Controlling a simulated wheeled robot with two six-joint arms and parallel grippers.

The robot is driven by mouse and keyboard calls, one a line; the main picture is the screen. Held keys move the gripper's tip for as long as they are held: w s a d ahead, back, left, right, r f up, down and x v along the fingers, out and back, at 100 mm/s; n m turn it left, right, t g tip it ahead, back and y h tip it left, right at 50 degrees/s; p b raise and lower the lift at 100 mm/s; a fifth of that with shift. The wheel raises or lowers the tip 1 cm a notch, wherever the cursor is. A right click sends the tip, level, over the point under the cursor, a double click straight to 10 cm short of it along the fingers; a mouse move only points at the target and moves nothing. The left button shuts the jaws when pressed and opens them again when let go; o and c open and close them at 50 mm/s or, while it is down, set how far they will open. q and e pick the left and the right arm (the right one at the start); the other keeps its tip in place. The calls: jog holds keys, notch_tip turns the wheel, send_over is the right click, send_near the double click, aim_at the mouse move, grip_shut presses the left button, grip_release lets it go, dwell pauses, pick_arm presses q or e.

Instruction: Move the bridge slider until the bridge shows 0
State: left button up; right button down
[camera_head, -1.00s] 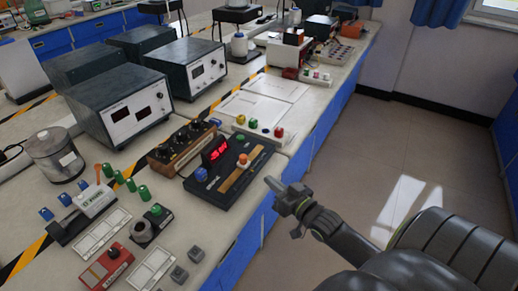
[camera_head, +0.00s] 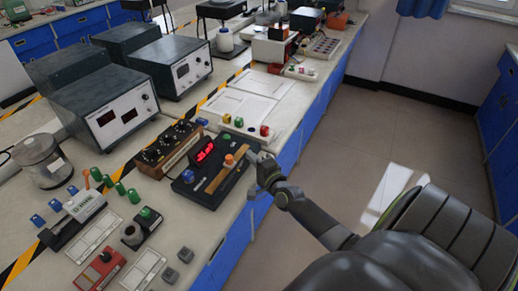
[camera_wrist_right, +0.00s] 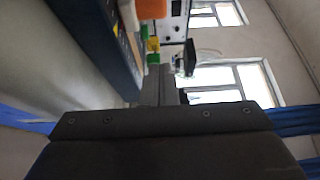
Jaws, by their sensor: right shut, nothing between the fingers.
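The bridge (camera_head: 185,187) is a dark box on the bench with a lit red display (camera_head: 205,151); its digits are too small to read surely. A wooden slide strip (camera_head: 216,180) runs along its front, with an orange slider knob (camera_head: 229,160) toward the strip's far end. My right gripper (camera_head: 255,160) is shut and empty, just right of the knob at the bench edge, apart from it as far as I can tell. In the right wrist view the orange knob (camera_wrist_right: 151,8) shows at the top, beside the bridge's dark side (camera_wrist_right: 98,40). My left gripper is not in view.
A wooden resistance box (camera_head: 168,150) with black dials stands left of the bridge. Colored terminals (camera_head: 251,128) and white sheets (camera_head: 245,100) lie beyond it. A red switch box (camera_head: 100,270) and small grey blocks (camera_head: 178,262) are nearer. The floor right of the bench is clear.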

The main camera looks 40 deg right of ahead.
aim_at(237, 168)
jog(key=w, duration=0.3)
jog(key=shift+w+d+b, duration=0.15)
jog(key=shift+w+b, duration=0.1)
jog(key=shift+b, duration=0.05)
jog(key=a+p, duration=0.1)
jog(key=s+a, duration=0.1)
jog(key=a, duration=0.1)
jog(key=shift+p, duration=0.4)
jog(key=shift+s+a, duration=0.1)
jog(key=shift+a, duration=0.35)
jog(key=shift+s+a+p, duration=0.15)
jog(key=shift+a+p, duration=0.15)
jog(key=shift+a, duration=0.35)
jog(key=shift+d, duration=0.1)
